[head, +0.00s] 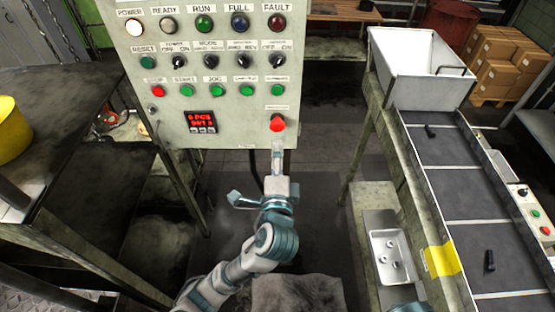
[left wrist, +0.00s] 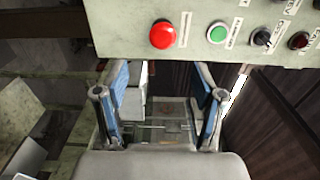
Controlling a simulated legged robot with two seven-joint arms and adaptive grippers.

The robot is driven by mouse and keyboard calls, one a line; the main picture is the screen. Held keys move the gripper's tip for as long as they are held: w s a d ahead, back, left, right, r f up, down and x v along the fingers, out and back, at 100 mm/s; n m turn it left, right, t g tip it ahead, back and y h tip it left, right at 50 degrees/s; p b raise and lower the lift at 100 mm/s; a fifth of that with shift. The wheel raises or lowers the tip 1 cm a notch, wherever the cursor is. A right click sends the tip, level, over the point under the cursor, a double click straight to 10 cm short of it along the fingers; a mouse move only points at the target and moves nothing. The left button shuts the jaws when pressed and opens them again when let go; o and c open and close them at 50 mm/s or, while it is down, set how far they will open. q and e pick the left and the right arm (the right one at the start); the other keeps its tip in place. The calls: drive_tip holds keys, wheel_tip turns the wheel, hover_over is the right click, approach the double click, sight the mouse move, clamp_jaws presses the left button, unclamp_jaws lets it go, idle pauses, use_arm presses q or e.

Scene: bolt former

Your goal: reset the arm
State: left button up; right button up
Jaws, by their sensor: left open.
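The control panel (head: 215,75) stands upright ahead, with a red mushroom button (head: 277,123) at its lower right. My left arm reaches up from the bottom of the head view, with its left gripper (head: 272,178) just below that button. In the left wrist view the left gripper (left wrist: 160,82) is open, its two blue-grey fingers spread with nothing between them. The panel's lower edge and the red button (left wrist: 162,34) lie beyond the fingers there. I cannot tell from the head view whether a fingertip touches the button.
A conveyor (head: 452,192) with dark bolts runs along the right, below a white hopper (head: 420,80). A white tray (head: 390,258) with small parts sits beside it. A dark table (head: 60,130) with a yellow container (head: 12,130) is at left. Cardboard boxes (head: 495,60) stand behind.

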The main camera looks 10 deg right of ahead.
use_arm(q)
drive_tip(key=shift+s+a, duration=0.15)
drive_tip(key=shift+s, duration=0.3)
drive_tip(key=shift+w+f, duration=0.1)
